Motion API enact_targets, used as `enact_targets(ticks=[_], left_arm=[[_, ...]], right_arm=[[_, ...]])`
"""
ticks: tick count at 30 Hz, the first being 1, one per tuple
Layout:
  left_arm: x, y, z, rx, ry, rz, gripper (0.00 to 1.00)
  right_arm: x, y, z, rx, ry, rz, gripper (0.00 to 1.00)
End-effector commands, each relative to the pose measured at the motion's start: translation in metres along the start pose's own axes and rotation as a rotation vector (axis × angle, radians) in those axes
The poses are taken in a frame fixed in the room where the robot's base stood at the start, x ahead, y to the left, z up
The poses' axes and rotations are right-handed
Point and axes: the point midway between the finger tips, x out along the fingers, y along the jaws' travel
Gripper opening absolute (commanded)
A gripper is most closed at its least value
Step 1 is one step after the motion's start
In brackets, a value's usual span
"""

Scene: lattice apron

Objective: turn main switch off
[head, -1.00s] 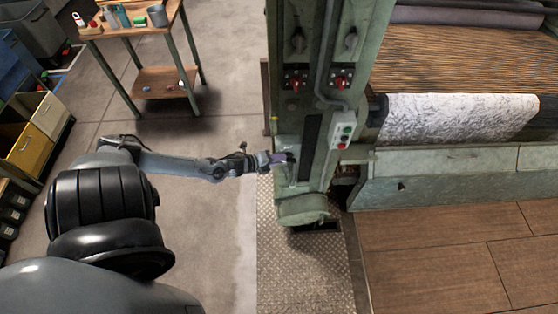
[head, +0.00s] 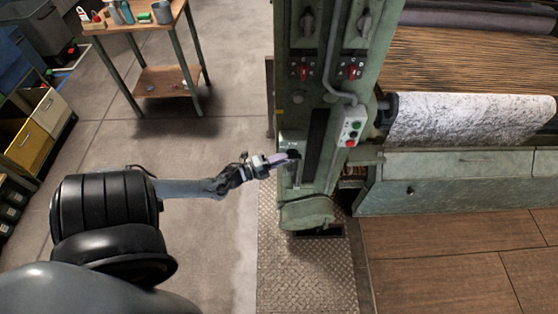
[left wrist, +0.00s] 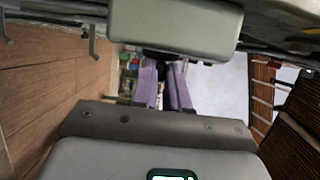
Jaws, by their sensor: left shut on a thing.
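The main switch appears to be the small dark handle (head: 293,154) on a pale grey-green box low on the left side of the green machine column (head: 316,165). My left gripper (head: 281,159), with purple fingers, is at this handle from the left and shut on it. In the left wrist view the purple fingers (left wrist: 168,85) reach under a grey-green box (left wrist: 175,28), with a dark part at their tips. The handle is mostly hidden by the fingers, so its exact position is hard to read. My right gripper is not in view.
Two red rotary switches (head: 304,71) (head: 351,71) sit higher on the column. A button box (head: 352,131) with green and red buttons is to the right. A metal tread plate (head: 305,270) lies below. A wooden workbench (head: 150,27) stands back left, with open floor between.

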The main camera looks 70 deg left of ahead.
Motion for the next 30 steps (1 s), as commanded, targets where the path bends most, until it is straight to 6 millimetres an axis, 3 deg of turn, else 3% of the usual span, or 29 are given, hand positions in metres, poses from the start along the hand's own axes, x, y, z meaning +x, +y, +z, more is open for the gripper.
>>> enact_targets(ticks=[8, 9, 14, 25, 30], left_arm=[[-0.0008, 0.0054, -0.0005, -0.008, -0.002, 0.014, 0.00], [-0.0008, 0.0055, -0.0005, -0.008, -0.002, 0.014, 0.15], [-0.0001, 0.0037, -0.0006, -0.006, -0.001, 0.009, 0.39], [-0.0002, 0.0013, -0.0002, -0.003, -0.001, 0.004, 0.39], [-0.0091, 0.0016, 0.0000, -0.003, -0.001, 0.006, 0.39]], right_arm=[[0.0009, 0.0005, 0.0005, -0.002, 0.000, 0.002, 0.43], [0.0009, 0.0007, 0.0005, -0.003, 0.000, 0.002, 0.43], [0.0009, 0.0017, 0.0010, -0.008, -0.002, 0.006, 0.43], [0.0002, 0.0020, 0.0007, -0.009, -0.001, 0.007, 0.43], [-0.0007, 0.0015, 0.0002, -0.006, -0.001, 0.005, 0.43]])
